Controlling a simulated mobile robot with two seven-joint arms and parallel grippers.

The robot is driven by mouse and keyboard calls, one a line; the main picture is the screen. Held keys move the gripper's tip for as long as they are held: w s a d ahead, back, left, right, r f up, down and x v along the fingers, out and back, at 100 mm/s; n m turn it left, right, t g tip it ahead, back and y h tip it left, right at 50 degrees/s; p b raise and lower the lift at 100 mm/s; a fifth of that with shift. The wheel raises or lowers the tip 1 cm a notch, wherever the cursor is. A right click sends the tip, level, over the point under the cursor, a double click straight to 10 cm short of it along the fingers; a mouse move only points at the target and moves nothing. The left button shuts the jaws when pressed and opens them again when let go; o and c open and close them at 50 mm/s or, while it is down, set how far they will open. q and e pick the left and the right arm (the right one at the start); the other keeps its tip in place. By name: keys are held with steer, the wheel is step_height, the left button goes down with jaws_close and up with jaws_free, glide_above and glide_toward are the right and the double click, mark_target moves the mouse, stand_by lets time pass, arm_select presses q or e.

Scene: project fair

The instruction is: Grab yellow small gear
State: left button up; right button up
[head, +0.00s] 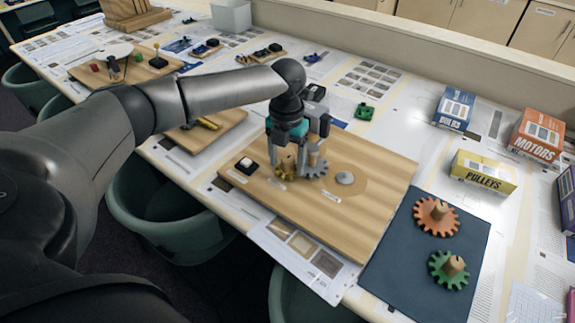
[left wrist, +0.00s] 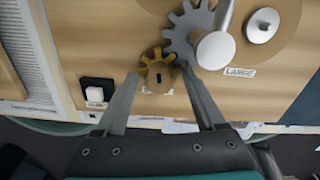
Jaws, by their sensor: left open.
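The small yellow gear (head: 285,171) sits on the wooden board (head: 370,170) in the head view, with a wooden peg-like piece at its middle. In the left wrist view the yellow gear (left wrist: 158,72) lies between the tips of my open left gripper (left wrist: 163,72). A grey gear (left wrist: 187,40) is beside it, its teeth close to the yellow ones; I cannot tell if they touch. In the head view my left gripper (head: 295,155) is over the board at these two gears, partly hiding them. Whether the fingers touch the yellow gear is unclear. My right gripper is not in view.
A grey round disc (head: 344,178) and a small black-and-white switch (head: 246,166) are on the board. Boxes, including a yellow one (head: 484,172), stand behind.

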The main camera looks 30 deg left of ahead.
arm_select(q)
steer(key=shift+c, duration=0.4)
jaws_close()
